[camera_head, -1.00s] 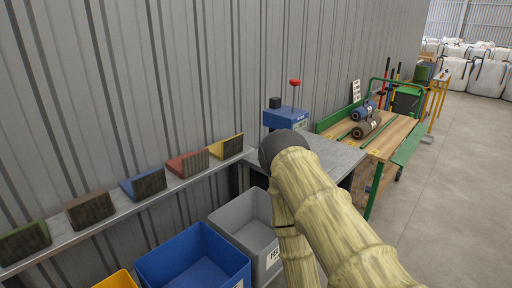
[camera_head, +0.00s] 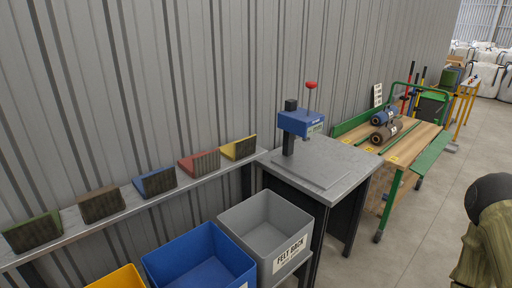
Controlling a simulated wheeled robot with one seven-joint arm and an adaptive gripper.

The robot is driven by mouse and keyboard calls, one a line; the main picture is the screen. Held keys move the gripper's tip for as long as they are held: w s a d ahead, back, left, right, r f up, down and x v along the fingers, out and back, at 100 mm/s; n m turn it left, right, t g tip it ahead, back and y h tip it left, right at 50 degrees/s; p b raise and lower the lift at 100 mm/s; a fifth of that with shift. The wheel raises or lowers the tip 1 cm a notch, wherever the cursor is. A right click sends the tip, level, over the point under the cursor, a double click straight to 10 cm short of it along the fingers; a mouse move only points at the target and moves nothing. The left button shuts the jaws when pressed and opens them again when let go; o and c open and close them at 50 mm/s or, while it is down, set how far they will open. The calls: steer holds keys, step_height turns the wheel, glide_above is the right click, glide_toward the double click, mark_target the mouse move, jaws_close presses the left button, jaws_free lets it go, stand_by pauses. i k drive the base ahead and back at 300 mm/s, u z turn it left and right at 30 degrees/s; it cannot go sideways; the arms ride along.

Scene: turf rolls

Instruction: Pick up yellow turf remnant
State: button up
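The yellow turf remnant (camera_head: 239,148) is a wedge-like piece with a yellow top face and a dark brown ribbed side. It rests at the right end of the narrow grey shelf (camera_head: 133,204) along the wall, next to the red remnant (camera_head: 200,162). Part of my arm shows at the right edge, well to the right of the yellow remnant and apart from it. My gripper's fingers are not in view. Nothing covers the yellow remnant.
Blue (camera_head: 155,182), brown (camera_head: 101,204) and green (camera_head: 33,232) remnants continue leftward along the shelf. Grey (camera_head: 265,228), blue (camera_head: 199,262) and yellow (camera_head: 121,279) bins stand below. A metal table (camera_head: 345,163) carries a blue press (camera_head: 301,122). Open floor lies at right.

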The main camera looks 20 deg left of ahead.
mark_target(236, 150)
steer(key=i, duration=0.9)
steer(key=u, duration=1.45)
